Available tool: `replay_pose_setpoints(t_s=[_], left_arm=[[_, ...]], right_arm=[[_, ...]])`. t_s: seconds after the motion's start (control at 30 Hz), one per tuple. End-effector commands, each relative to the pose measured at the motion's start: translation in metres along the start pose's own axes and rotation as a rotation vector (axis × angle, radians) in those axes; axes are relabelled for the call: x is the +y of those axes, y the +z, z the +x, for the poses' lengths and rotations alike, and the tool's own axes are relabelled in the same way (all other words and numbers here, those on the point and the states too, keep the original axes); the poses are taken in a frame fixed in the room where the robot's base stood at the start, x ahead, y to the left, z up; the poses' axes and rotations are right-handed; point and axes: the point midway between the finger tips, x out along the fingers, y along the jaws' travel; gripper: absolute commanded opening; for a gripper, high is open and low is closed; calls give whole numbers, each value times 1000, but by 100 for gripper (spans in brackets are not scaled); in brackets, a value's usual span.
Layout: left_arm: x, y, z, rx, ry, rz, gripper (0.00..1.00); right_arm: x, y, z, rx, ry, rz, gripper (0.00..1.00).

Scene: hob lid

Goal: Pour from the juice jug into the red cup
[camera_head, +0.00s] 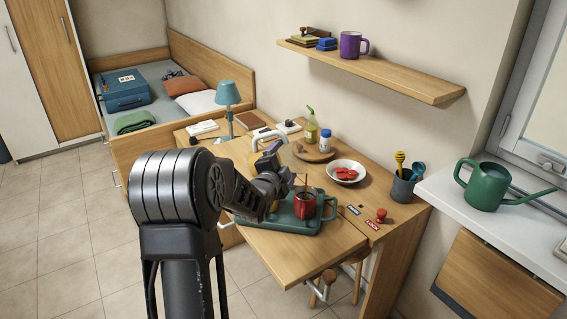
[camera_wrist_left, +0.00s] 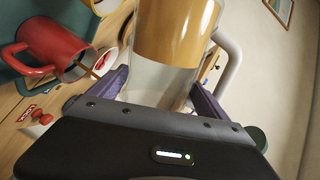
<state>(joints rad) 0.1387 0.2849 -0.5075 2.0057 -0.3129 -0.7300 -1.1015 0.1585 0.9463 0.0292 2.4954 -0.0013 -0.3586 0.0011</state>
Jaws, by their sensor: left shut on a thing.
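The juice jug (camera_wrist_left: 175,35) is clear with orange juice in it and a pale handle. My left gripper (camera_wrist_left: 165,85) is shut on it, with a purple finger on either side. In the head view the left gripper (camera_head: 277,172) holds the jug (camera_head: 258,137) beside and behind the red cup, partly hidden by my arm. The jug looks tilted, its handle on the upper side. The red cup (camera_head: 305,205) stands on a green tray (camera_head: 285,224); it also shows in the left wrist view (camera_wrist_left: 52,42). A thin brown streak shows at its mouth; I cannot tell whether it is juice or a stick.
A white bowl with red pieces (camera_head: 345,172), a board with bottles (camera_head: 314,153) and a utensil pot (camera_head: 403,188) stand behind the tray. A lamp (camera_head: 228,95) is at the back left. The table's front right (camera_head: 335,237) is clear.

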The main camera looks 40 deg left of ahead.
Motion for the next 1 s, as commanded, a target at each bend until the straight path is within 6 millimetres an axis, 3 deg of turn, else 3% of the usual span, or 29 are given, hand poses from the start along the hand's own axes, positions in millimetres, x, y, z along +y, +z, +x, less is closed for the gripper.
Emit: replay_pose_setpoints(t_s=[1.0], left_arm=[[-9, -13, -1, -25, -8, 172, 15]], right_arm=[[-3, 0, -9, -1, 0, 0, 33]])
